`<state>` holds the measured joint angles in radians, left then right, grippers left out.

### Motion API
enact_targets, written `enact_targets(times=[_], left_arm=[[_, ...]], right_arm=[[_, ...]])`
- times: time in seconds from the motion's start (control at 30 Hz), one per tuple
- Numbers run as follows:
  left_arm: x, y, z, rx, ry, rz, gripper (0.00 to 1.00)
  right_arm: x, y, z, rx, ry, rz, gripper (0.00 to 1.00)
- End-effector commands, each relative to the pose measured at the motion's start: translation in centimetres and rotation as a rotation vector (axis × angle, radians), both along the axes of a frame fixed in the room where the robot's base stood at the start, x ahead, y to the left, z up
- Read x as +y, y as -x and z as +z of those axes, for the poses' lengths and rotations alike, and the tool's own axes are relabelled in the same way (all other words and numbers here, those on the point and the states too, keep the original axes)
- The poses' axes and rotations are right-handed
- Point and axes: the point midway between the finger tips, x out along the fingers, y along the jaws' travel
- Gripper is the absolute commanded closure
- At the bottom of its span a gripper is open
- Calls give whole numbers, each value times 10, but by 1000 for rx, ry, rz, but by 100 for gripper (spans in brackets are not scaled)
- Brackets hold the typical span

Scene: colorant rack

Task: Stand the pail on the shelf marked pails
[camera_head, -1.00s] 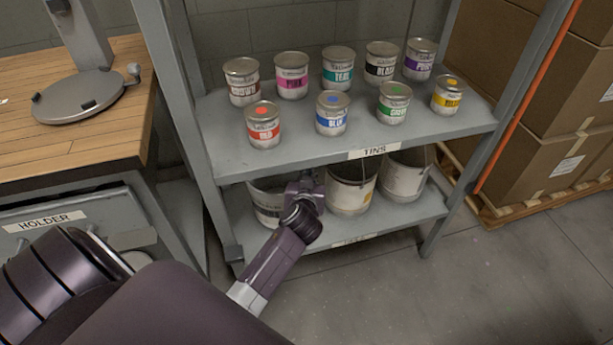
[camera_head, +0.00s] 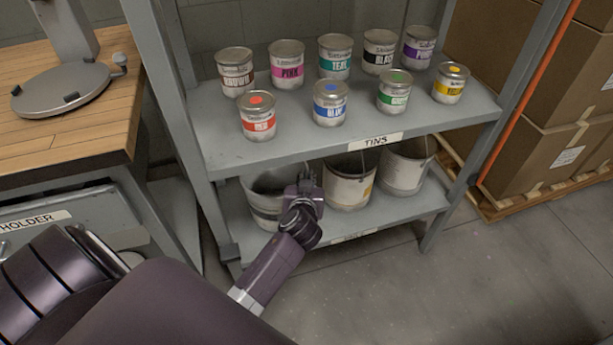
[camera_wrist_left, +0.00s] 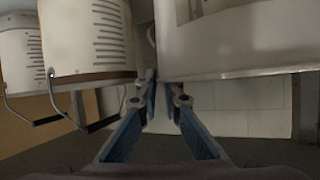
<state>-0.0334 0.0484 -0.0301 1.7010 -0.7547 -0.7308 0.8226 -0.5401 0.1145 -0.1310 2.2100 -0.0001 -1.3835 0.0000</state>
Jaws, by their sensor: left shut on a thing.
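The pail (camera_head: 264,212) is grey-white with a dark band and stands at the left end of the lower shelf (camera_head: 395,222), whose front label is too faint to read. My left gripper (camera_head: 305,188) is at the right side of this pail, shut on it near the rim. In the left wrist view the pail (camera_wrist_left: 240,45) fills the upper right, and the fingers (camera_wrist_left: 165,88) meet at its edge. The exact grip spot is partly hidden. My right gripper is out of view.
A middle pail (camera_head: 347,190) and a right pail (camera_head: 402,175) stand close by on the same shelf. The upper shelf (camera_head: 300,146), marked TINS, holds several colour tins above my gripper. Rack posts flank the shelf. Cartons (camera_head: 560,150) stand at the right.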

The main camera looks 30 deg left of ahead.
Motion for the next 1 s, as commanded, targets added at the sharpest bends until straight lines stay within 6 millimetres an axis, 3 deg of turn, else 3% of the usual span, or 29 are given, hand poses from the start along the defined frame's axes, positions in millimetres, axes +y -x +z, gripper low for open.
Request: enact_targets(times=[0.2,0.23,0.4,0.77,1.0], left_arm=[[0,-1,-1,-2,-2,-1,100],[0,0,-2,0,0,0,92],[0,0,-2,0,0,0,76],[0,0,1,-1,0,0,76],[-20,35,18,0,4,-1,76]], right_arm=[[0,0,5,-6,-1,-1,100],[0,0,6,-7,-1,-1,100],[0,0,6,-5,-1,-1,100],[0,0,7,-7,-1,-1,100],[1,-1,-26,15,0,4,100]])
